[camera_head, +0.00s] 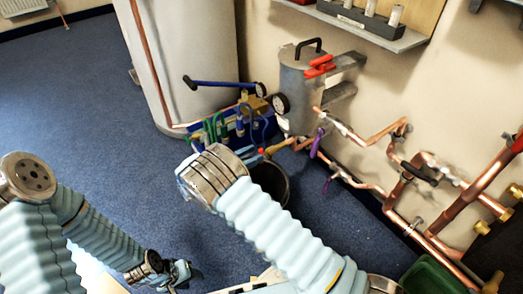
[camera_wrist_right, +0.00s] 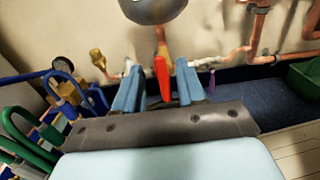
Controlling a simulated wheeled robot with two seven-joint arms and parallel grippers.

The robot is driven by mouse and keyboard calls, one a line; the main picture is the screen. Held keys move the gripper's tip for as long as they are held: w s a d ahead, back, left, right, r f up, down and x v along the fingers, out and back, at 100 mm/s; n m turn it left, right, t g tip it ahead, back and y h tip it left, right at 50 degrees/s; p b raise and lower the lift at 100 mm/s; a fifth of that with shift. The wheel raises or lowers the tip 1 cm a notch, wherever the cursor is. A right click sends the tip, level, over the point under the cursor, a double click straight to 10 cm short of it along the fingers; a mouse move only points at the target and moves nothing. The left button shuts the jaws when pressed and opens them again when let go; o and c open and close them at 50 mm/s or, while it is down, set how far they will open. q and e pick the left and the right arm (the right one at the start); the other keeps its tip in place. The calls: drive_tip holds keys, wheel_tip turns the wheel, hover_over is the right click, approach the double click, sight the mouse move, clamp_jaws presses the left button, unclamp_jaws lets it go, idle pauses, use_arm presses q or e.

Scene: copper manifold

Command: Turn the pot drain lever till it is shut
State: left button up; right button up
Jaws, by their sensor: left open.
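The grey pot (camera_head: 298,98) stands against the wall in the head view; its rounded underside (camera_wrist_right: 153,8) is at the top of the right wrist view. The red drain lever (camera_wrist_right: 162,78) hangs down below the pot in the right wrist view. My right gripper (camera_wrist_right: 158,72) is open, with its two blue fingers either side of the lever in the picture; I cannot tell whether either touches it. In the head view my right wrist hides that gripper. My left gripper (camera_head: 182,275) is open and low at the bottom left, far from the pot.
Copper pipes (camera_head: 375,135) run along the wall right of the pot. A blue crate (camera_head: 236,128) with green and blue hooped handles stands left of it. A dark bucket (camera_head: 270,182) is partly behind my right arm. A large white cylinder (camera_head: 190,50) stands behind. Blue floor is clear at left.

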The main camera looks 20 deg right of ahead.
sight(259, 152)
drive_tip(key=shift+x, duration=2)
clamp_jaws()
